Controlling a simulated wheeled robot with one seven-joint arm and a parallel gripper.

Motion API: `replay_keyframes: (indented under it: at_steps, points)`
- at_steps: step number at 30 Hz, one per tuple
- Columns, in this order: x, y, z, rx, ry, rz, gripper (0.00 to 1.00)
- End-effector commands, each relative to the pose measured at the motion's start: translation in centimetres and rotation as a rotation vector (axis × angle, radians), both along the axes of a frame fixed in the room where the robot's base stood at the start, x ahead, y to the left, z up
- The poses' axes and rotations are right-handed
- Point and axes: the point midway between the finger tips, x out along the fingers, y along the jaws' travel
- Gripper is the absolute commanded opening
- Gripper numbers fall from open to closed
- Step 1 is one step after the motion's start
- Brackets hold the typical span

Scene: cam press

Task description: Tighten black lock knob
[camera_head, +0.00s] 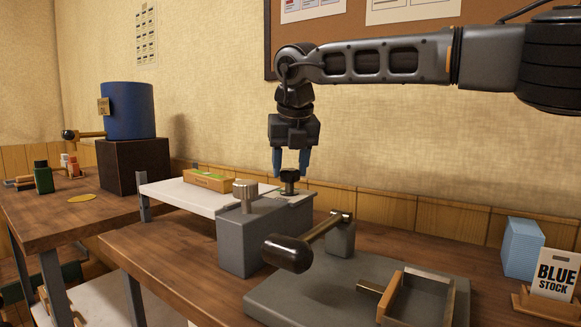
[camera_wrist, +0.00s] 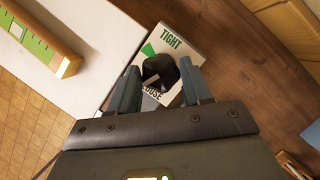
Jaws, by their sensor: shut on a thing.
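The black lock knob (camera_head: 290,177) stands on the back corner of the grey press block. In the wrist view the knob (camera_wrist: 160,72) sits on a plate (camera_wrist: 178,45) marked "TIGHT" at the top, with a green wedge and a partly covered second word ending in "OSE". My gripper (camera_head: 291,164) points straight down over the knob, its blue fingers on either side of it. In the wrist view my gripper (camera_wrist: 162,80) has the knob between its fingertips. Part of the knob and the plate's lower edge are hidden.
A silver knurled knob (camera_head: 245,193) and a black-handled lever (camera_head: 288,253) stand in front of the lock knob. A white shelf (camera_head: 185,193) with a green level (camera_head: 207,179) lies left. A frame (camera_head: 418,293) and blue card stack (camera_head: 522,247) are right.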

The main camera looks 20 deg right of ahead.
Motion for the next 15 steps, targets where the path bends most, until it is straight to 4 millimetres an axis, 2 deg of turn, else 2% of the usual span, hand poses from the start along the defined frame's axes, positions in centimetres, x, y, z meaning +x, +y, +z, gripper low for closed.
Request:
replay_keyframes:
  at_steps: [15]
  points:
    - [0.18,0.43,0.11,0.000,-0.002,-0.482,0.18]
